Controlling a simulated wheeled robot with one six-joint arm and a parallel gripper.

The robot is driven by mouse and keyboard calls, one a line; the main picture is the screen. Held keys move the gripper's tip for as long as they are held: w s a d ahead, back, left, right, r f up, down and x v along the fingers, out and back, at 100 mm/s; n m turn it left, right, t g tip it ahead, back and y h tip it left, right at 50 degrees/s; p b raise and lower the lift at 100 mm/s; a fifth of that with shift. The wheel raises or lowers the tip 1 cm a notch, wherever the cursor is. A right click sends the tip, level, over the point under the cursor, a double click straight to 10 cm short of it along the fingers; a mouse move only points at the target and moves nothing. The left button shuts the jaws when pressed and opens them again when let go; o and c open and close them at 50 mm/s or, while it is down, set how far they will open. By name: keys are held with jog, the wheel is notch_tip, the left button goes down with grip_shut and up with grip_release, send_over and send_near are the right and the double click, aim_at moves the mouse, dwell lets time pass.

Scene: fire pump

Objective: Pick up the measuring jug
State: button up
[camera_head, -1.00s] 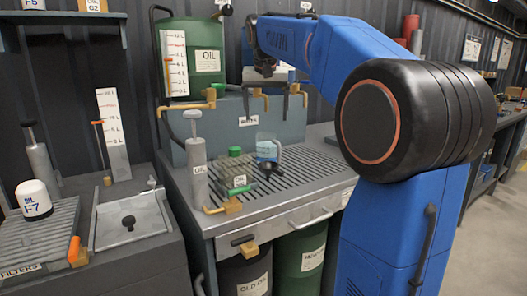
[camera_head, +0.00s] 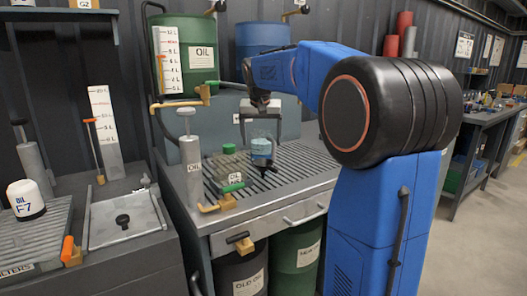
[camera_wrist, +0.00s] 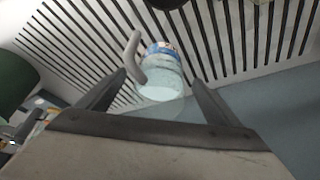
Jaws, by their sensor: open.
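The measuring jug (camera_head: 262,152) is clear with a blue band and a grey handle. It stands upright on the slatted bench top. My gripper (camera_head: 260,138) is open and points down above the jug, with one finger to each side of it in the head view. In the wrist view the jug (camera_wrist: 160,88) shows between the two spread fingers (camera_wrist: 161,77), its handle towards the left finger. No finger visibly grips the jug. I cannot tell the exact gap between fingertips and jug.
A clear oil container with a green cap (camera_head: 229,150) stands close to the left of the jug. A grey oil pump (camera_head: 191,165) is further left. Green (camera_head: 190,60) and blue (camera_head: 262,38) drums stand behind. Bare slats (camera_head: 305,160) lie to the right.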

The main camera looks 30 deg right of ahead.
aim_at(262, 147)
jog(key=x, duration=0.5)
jog(key=shift+a, duration=0.1)
jog(key=shift+c, duration=0.4)
jog(key=c, duration=1.7)
